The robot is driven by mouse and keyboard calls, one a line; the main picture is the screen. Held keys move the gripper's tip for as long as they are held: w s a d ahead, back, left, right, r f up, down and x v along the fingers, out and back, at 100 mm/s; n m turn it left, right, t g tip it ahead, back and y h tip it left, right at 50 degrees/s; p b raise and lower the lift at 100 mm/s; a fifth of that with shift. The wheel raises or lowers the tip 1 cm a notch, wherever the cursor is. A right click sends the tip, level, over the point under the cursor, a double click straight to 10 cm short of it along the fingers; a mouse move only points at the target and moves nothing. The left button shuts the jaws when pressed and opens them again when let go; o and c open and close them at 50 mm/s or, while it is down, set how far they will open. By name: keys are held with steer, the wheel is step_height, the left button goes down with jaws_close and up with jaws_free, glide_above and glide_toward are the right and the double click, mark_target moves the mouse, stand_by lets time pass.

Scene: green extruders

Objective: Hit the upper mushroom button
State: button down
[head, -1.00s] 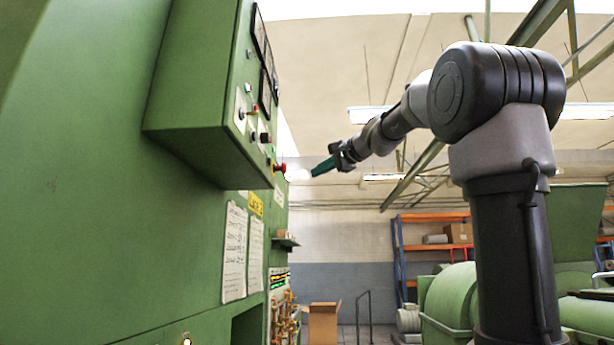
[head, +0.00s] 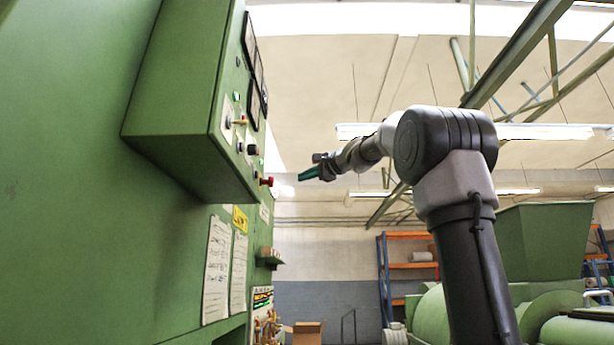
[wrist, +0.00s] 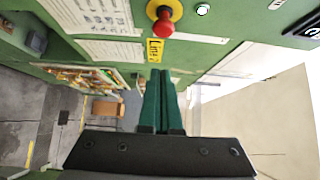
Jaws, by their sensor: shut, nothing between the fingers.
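A red mushroom button (head: 266,182) sticks out near the lower end of the green control box, at left in the head view. In the wrist view the red mushroom button (wrist: 163,22) has a yellow base and sits at the top, ahead of my fingers. No second mushroom button can be clearly made out. My gripper (head: 301,178) has teal fingers, which are shut and empty. In the head view they point left towards the box, a short way right of the button. In the wrist view the fingertips (wrist: 163,72) are apart from the button.
The control box (head: 180,110) juts from the green machine wall, with meters and small knobs (head: 240,122) above the button. Paper sheets (head: 217,270) and a yellow label (head: 240,219) are below it. Open space lies between box and arm. A shelf rack (head: 410,265) stands behind.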

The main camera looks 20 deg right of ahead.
mark_target(268, 182)
steer(key=w+a, duration=0.6)
steer(key=shift+a, duration=0.2)
steer(key=shift+w+a, duration=0.15)
